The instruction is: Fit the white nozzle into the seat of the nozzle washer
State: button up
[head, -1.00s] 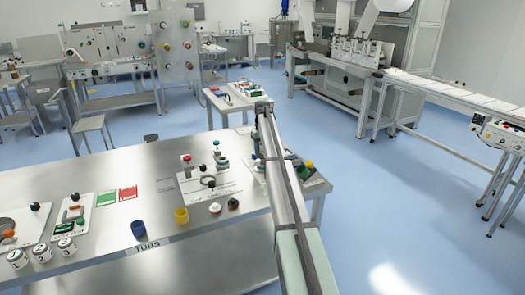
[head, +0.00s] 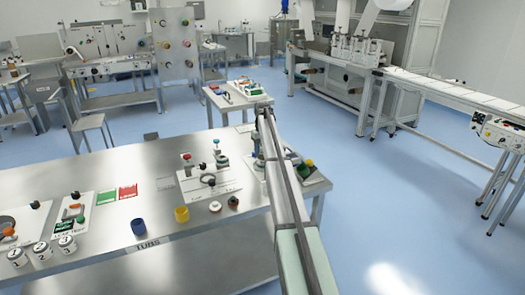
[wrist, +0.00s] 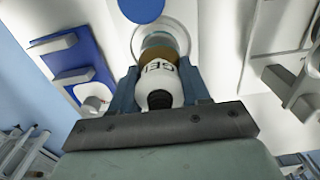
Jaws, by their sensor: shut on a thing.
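In the wrist view the white nozzle (wrist: 165,74), with dark lettering on its side and a dark end facing me, sits between the fingers of my gripper (wrist: 160,66). The gripper is shut on it. A tan collar (wrist: 158,54) shows at its far end. Beyond that is a pale round ring (wrist: 177,33), the washer's seat by its look. The nozzle's far end lines up with this ring and overlaps it in the picture; I cannot tell whether it is inside or just above.
A blue disc (wrist: 141,8) lies just past the ring. A blue panel (wrist: 70,48) with grey blocks is to the left, and grey blocks (wrist: 280,76) stand to the right. On the metal table (head: 120,180) are a blue tub (head: 138,228) and a yellow tub (head: 182,214).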

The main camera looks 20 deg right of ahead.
jog(key=shift+f, duration=1.25)
dwell(0.5)
jog(key=o, duration=1.4)
notch_tip(320, 180, up, 14)
jog(key=shift+f, duration=0.1)
